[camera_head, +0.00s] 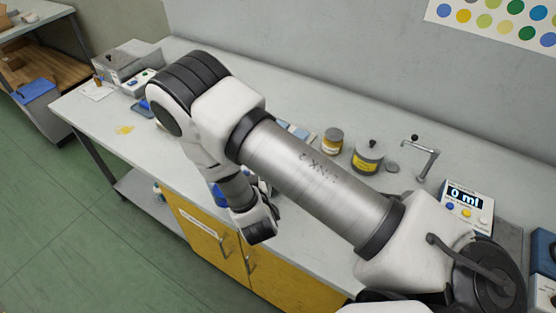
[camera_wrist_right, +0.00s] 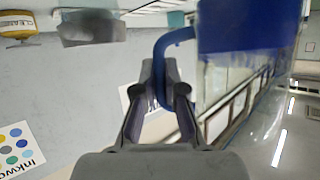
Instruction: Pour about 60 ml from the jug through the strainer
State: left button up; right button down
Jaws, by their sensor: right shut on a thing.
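My right gripper (camera_head: 262,228) is low in the head view, in front of the counter, with its fingers hard to make out. In the right wrist view my right gripper (camera_wrist_right: 168,92) is shut on the blue handle of the jug (camera_wrist_right: 228,85). The jug has a clear body with deep blue filling the part at the picture's top. That picture is upside down, so the blue is at the jug's lower end. A bit of blue (camera_head: 220,193) shows behind my arm in the head view, perhaps the jug. I cannot make out the strainer. My left gripper is not in view.
A readout (camera_head: 464,197) shows 0 ml at the right, near a metal stand (camera_head: 424,160).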

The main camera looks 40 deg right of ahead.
pick_arm(q)
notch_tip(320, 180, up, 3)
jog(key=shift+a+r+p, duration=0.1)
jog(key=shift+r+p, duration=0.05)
jog(key=shift+p, duration=1.05)
pick_arm(e)
jog(key=d+m+g+h, duration=0.1)
jog(key=m, duration=0.1)
jog(key=s+m+g+h, duration=0.1)
jog(key=m+h, duration=0.1)
jog(key=d+m+g+h, duration=0.1)
jog(key=g+h, duration=0.1)
jog(key=shift+s+d+f+m, duration=0.3)
jog(key=shift+m, duration=0.1)
